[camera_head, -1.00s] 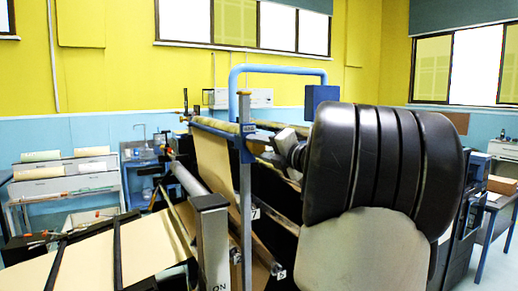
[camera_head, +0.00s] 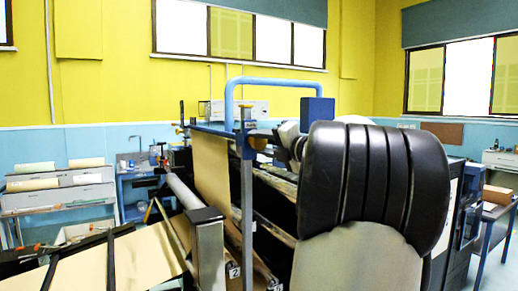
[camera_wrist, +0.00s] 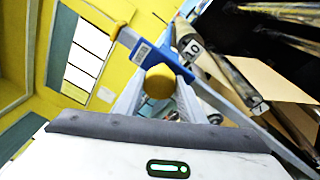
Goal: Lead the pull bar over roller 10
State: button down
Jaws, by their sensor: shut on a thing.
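In the wrist view my gripper (camera_wrist: 163,92) is at a round yellow knob (camera_wrist: 160,83), with its pale fingers partly behind it. The knob sits at the near end of what looks like the pull bar, beside a blue labelled piece (camera_wrist: 148,52). A tag reading 10 (camera_wrist: 193,49) marks roller 10, just right of the knob; most of that roller is hidden. In the head view the blue-edged bar (camera_head: 212,131) runs away at the top of the machine, with brown kraft web (camera_head: 210,162) hanging from it. My arm hides most of the gripper there.
A grey upright post (camera_head: 247,205) stands close to the knob. A blue tubular frame (camera_head: 275,80) arches behind. A roller (camera_head: 184,191) and a tag reading 2 (camera_head: 234,270) lie lower left. Dark machine frames crowd the right of the wrist view.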

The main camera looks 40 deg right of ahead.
jog(key=shift+d, duration=0.15)
jog(key=shift+s+d+r, duration=0.2)
jog(key=shift+d+r, duration=0.05)
jog(key=shift+d, duration=0.6)
jog(key=shift+s+d+r, duration=0.2)
jog(key=shift+s+d, duration=0.05)
jog(key=shift+d, duration=0.55)
jog(key=shift+s+d+r, duration=0.2)
jog(key=shift+d+r, duration=0.05)
jog(key=shift+d, duration=0.6)
jog(key=s+d+f, duration=0.1)
jog(key=d+f, duration=0.3)
jog(key=d, duration=0.1)
jog(key=shift+f, duration=0.4)
jog(key=shift+s+d, duration=0.1)
jog(key=s+d+f, duration=0.2)
jog(key=d+f, duration=0.5)
jog(key=f, duration=0.6)
jog(key=s+d+f, duration=0.1)
jog(key=d+f, duration=0.7)
jog(key=f, duration=0.5)
jog(key=shift+s+f, duration=0.2)
jog(key=shift+s, duration=0.15)
jog(key=shift+d+f, duration=0.1)
